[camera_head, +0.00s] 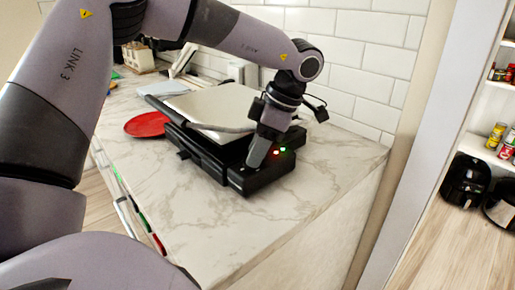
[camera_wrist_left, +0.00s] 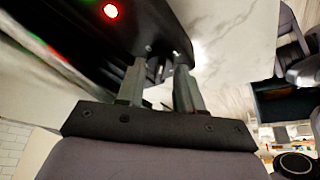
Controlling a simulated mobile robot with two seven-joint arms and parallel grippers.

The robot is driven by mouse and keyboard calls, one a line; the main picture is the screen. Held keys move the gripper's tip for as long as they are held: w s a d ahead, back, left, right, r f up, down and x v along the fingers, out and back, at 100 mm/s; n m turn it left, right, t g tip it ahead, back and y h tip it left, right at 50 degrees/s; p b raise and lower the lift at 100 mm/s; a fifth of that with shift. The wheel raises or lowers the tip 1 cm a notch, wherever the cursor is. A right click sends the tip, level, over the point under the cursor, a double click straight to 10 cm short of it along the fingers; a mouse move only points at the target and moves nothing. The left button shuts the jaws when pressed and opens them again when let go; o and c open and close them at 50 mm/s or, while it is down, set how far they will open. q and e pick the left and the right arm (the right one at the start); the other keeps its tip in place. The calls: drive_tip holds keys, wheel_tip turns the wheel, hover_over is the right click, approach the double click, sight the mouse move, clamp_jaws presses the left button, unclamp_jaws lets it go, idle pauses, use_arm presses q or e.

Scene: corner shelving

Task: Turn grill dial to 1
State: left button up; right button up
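The black grill (camera_head: 255,178) with a pale lid (camera_head: 215,105) stands on the marble counter. Its front right corner carries a red light (camera_head: 276,152) and a green light. My left gripper (camera_head: 256,158) points down at this corner, very near or touching it. In the left wrist view its two grey fingers (camera_wrist_left: 166,56) are apart, tips against or just in front of the black grill housing (camera_wrist_left: 95,35), near the red light (camera_wrist_left: 110,11). The dial cannot be made out; the gripper may hide it. Whether the fingers touch it cannot be told. My right gripper is not in view.
A red plate (camera_head: 146,124) lies left of the grill on the counter (camera_head: 215,230). The counter is clear in front and to the right. A white tile wall (camera_head: 365,75) stands behind. Shelves with cans (camera_head: 497,135) and black appliances (camera_head: 466,180) are at the far right.

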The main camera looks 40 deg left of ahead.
use_arm(q)
clamp_jaws()
drive_tip(key=shift+f, duration=0.1)
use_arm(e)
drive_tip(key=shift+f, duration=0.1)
use_arm(q)
drive_tip(key=m+b, duration=0.1)
drive_tip(key=m, duration=0.1)
drive_tip(key=shift+s+d+m+t+y+b, duration=0.1)
drive_tip(key=shift+s+m+t+y+b, duration=0.05)
drive_tip(key=shift+m+t+y+b, duration=0.2)
drive_tip(key=m, duration=0.1)
drive_tip(key=m+t+b, duration=0.1)
drive_tip(key=m, duration=0.2)
drive_tip(key=shift+s+t, duration=0.25)
drive_tip(key=shift+t, duration=0.1)
drive_tip(key=shift+s+m+t+y+b, duration=0.1)
drive_tip(key=shift+m+t+y+b, duration=0.25)
drive_tip(key=shift+m, duration=0.7)
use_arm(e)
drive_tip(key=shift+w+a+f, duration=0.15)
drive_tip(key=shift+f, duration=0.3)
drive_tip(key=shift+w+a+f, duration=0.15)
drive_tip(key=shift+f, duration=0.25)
use_arm(q)
unclamp_jaws()
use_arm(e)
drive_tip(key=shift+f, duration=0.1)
use_arm(q)
drive_tip(key=shift+d, duration=0.1)
